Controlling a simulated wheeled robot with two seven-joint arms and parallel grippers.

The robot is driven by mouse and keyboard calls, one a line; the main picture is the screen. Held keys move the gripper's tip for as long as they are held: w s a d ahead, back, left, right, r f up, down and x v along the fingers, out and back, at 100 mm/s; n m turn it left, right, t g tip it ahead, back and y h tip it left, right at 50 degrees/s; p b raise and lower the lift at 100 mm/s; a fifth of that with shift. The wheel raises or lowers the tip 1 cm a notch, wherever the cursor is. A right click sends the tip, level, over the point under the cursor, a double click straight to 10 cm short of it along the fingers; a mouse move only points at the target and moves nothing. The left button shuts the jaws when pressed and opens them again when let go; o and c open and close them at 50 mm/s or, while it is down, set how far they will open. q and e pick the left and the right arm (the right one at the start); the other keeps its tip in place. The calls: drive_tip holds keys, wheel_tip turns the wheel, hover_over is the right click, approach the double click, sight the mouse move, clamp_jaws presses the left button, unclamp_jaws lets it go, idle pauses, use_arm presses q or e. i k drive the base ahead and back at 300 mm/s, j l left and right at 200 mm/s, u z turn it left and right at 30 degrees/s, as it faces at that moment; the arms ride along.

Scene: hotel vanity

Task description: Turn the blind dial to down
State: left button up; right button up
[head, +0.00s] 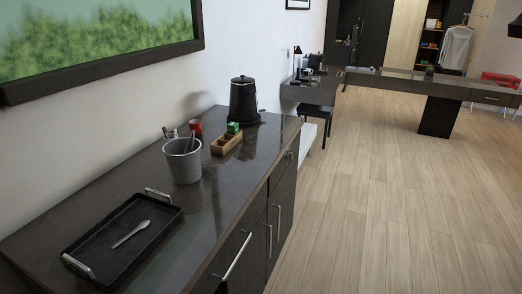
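No blind dial can be made out in the head view. A dark-framed panel with a green, leafy picture or window (95,38) is on the wall at the upper left, and I see no dial on the part of its frame that shows. Neither of my grippers is in the head view.
A dark counter (215,212) runs along the left wall. On it are a black tray (88,232) with a spoon (131,234), a grey bucket (184,163), a wooden box (226,144) and a black kettle (243,101). The wooden floor (370,200) at right is clear.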

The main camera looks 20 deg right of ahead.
sight(289, 156)
drive_tip(key=i+l+u, duration=0.15)
drive_tip(key=l, duration=0.25)
drive_tip(key=i+l+u, duration=0.15)
drive_tip(key=l, duration=0.3)
drive_tip(key=i+l+u, duration=0.15)
drive_tip(key=l, duration=0.3)
drive_tip(key=i+l+u, duration=0.15)
drive_tip(key=l, duration=0.3)
drive_tip(key=i+l+u, duration=0.15)
drive_tip(key=l, duration=0.35)
